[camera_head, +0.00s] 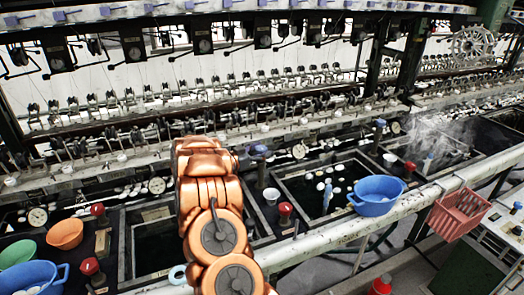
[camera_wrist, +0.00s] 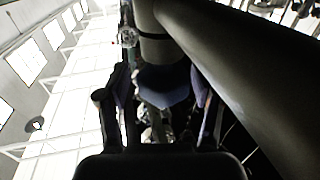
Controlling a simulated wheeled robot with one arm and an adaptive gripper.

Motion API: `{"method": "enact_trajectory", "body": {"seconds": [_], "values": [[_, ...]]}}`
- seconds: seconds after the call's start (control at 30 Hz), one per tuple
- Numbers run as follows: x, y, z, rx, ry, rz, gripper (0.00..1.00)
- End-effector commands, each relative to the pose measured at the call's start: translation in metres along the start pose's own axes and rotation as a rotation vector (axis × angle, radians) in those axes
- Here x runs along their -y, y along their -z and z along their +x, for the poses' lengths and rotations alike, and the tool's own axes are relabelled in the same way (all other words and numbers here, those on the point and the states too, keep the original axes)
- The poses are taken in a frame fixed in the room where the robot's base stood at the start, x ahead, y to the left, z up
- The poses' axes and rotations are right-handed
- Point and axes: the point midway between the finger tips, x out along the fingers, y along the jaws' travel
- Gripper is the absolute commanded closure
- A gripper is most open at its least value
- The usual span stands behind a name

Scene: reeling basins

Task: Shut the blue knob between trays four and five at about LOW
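In the head view a blue knob (camera_head: 258,150) tops a dark post just right of my arm, at the back edge of the basins. My arm hides my gripper in that view. In the wrist view my gripper (camera_wrist: 160,112) has its fingers apart, one on each side of a blue knob-like part (camera_wrist: 163,86) below a grey cylinder. That view is dark, and I cannot tell whether the fingers touch the blue part. No LOW marking is readable.
Other blue knobs (camera_head: 379,124) and red knobs (camera_head: 285,209) stand along the basins. A blue bowl (camera_head: 377,195) sits on the front rail (camera_head: 340,232) at the right, with a red basket (camera_head: 459,213) beyond it. Orange (camera_head: 65,233) and blue (camera_head: 33,279) bowls lie left.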

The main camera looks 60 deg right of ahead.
Motion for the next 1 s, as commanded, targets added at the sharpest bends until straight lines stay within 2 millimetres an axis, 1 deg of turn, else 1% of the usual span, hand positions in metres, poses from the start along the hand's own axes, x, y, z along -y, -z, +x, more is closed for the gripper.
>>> {"method": "enact_trajectory", "body": {"seconds": [0.3,0.47,0.57,0.8,1.0], "values": [[0.002,0.001,-0.002,-0.001,0.005,0.001,0.29],[0.003,0.001,-0.012,0.0,0.007,0.001,0.29],[0.003,0.0,-0.026,0.001,0.008,0.001,0.29],[0.002,0.001,-0.067,-0.001,0.009,0.001,0.29],[0.001,0.001,-0.097,0.0,0.008,0.001,0.29]]}}
